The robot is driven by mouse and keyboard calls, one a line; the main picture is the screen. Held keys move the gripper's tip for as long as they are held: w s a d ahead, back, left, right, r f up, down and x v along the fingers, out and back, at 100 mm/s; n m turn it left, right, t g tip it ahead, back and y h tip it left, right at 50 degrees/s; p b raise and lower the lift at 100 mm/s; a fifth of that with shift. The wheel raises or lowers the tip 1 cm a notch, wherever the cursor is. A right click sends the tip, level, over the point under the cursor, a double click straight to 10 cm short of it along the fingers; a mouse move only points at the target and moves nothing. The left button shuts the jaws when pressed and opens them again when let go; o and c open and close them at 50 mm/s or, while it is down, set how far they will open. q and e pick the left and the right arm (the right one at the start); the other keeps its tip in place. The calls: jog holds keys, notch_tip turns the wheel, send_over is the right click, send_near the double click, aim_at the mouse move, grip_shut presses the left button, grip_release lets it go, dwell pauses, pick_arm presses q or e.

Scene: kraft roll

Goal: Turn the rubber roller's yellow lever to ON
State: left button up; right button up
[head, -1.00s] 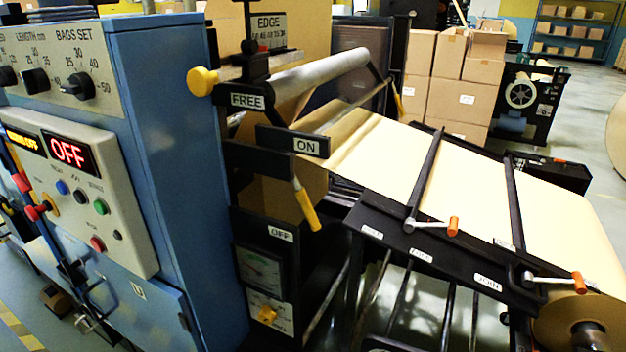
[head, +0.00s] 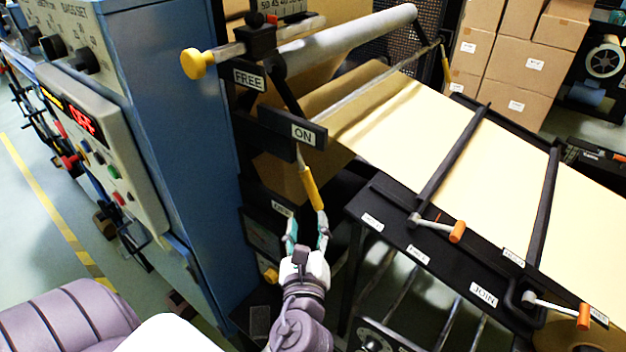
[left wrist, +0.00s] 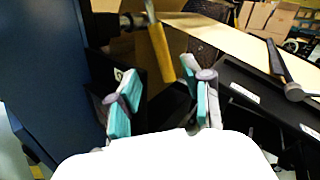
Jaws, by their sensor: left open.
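The yellow lever (head: 312,188) hangs from the rubber roller's frame, its handle pointing down and slightly right. Its top is just below the ON label (head: 303,133); its free end is above and right of the OFF label (head: 283,209). My left gripper (head: 307,230) is open and empty just below the handle's free end, fingers pointing up at it. In the left wrist view, the lever (left wrist: 160,52) comes down toward the gap between the fingertips (left wrist: 166,100); I cannot tell whether they touch it. My right gripper is not in view.
The blue machine cabinet (head: 185,120) with its OFF display stands close on the left. The kraft paper web (head: 415,125) runs over a black table with orange-handled clamps (head: 457,231) on the right. A yellow knob (head: 195,64) sticks out by the FREE label.

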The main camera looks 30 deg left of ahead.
aim_at(310, 189)
pick_arm(q)
jog(key=p+x, duration=0.2)
jog(key=x, duration=0.8)
jog(key=shift+w, duration=0.15)
jog(key=shift+p+x, duration=0.35)
jog(key=shift+x, duration=0.4)
jog(key=shift+f, duration=0.1)
grip_shut()
